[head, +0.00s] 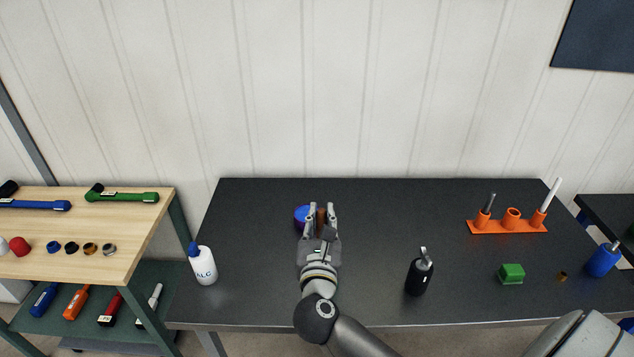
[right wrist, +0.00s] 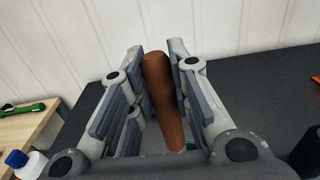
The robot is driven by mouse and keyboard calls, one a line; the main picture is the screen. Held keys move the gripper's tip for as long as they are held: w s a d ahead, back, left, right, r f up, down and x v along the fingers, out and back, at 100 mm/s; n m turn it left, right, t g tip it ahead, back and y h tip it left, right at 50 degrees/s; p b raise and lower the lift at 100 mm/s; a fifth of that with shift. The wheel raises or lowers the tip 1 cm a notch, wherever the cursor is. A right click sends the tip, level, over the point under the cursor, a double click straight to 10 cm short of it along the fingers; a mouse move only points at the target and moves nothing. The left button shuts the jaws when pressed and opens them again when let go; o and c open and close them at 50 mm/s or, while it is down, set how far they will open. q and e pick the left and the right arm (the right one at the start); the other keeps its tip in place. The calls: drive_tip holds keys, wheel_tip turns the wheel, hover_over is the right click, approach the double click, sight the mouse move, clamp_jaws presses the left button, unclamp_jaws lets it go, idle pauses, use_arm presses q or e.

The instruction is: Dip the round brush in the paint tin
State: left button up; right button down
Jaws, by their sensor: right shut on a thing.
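My right gripper (head: 320,212) is over the back middle of the dark table. It is shut on the brown handle of a brush, taken to be the round brush (right wrist: 163,95), which stands up between the fingers in the right wrist view. The brush's bristles are hidden. A blue-purple round tin (head: 301,214), likely the paint tin, stands just left of and partly behind the gripper. The gripper hides part of it, and I cannot tell whether the brush is inside or beside it. My left gripper is not in view.
On the dark table (head: 250,290) stand a white glue bottle (head: 204,267), a black bottle (head: 419,275), a green block (head: 512,273), a blue bottle (head: 603,261) and an orange holder (head: 508,227) with slim tools. A wooden bench (head: 130,215) is at left. The table's middle is largely clear.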

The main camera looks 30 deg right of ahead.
use_arm(q)
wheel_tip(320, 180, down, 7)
drive_tip(key=b, duration=0.8)
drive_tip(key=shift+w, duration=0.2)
use_arm(e)
wheel_tip(320, 180, down, 8)
drive_tip(key=d+m+g+h, duration=0.2)
drive_tip(key=h, duration=0.1)
drive_tip(key=shift+w+d+m, duration=0.35)
drive_tip(key=shift+w+m, duration=0.05)
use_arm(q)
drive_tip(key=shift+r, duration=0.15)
use_arm(e)
drive_tip(key=shift+r, duration=0.1)
idle(0.4)
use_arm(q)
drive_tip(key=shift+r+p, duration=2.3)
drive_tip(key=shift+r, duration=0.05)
use_arm(e)
wheel_tip(320, 180, up, 6)
drive_tip(key=shift+r, duration=0.15)
use_arm(q)
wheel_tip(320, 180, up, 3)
drive_tip(key=p, duration=0.3)
use_arm(e)
wheel_tip(320, 180, up, 4)
